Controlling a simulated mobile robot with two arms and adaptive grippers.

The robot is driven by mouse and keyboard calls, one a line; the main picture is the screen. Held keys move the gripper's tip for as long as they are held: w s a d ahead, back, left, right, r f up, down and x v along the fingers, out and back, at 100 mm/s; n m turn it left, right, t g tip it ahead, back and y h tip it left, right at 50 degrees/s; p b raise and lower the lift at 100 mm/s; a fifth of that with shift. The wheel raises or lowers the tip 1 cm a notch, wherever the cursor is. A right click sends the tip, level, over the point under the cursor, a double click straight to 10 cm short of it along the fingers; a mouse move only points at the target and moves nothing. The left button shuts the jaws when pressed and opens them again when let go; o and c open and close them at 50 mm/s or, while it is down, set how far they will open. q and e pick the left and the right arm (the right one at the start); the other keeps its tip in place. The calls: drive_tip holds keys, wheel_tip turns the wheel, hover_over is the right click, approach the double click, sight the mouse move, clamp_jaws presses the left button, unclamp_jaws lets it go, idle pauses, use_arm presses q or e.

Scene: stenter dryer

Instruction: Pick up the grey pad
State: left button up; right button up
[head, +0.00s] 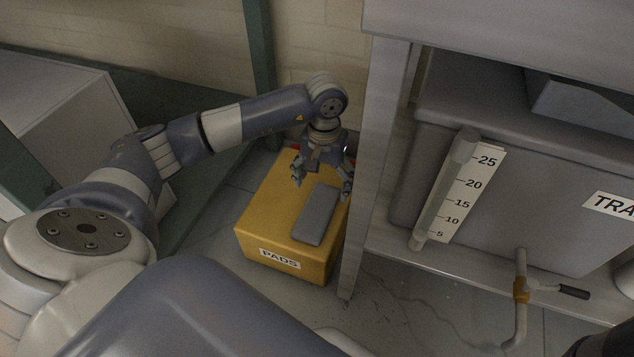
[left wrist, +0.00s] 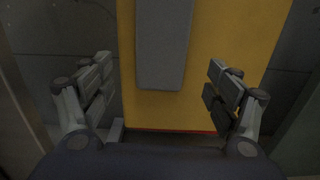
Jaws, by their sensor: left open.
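The grey pad (head: 317,213) is a flat, long rectangle lying on top of the yellow box (head: 262,222) labelled PADS. My left gripper (head: 321,187) is above the far end of the pad, pointing down, with its fingers spread. In the left wrist view the grey pad (left wrist: 163,45) runs in from the top edge, and its near end lies between and ahead of the open fingers (left wrist: 160,92). Nothing is between the fingertips. The gap between gripper and pad is hard to judge. My right gripper is not in view.
A grey metal frame leg (head: 372,150) stands close to the right of the box. Behind it is a grey tank (head: 520,190) with a level gauge (head: 447,190) and a tap (head: 520,291). A green post (head: 260,70) and brick wall are behind. Floor left of the box is clear.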

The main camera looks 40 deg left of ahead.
sight(322, 198)
use_arm(q)
drive_tip(key=shift+w+a+f+b, duration=0.1)
drive_tip(key=shift+f+b, duration=2.4)
drive_tip(key=shift+f, duration=0.3)
drive_tip(key=shift+r, duration=0.1)
drive_tip(key=c, duration=1)
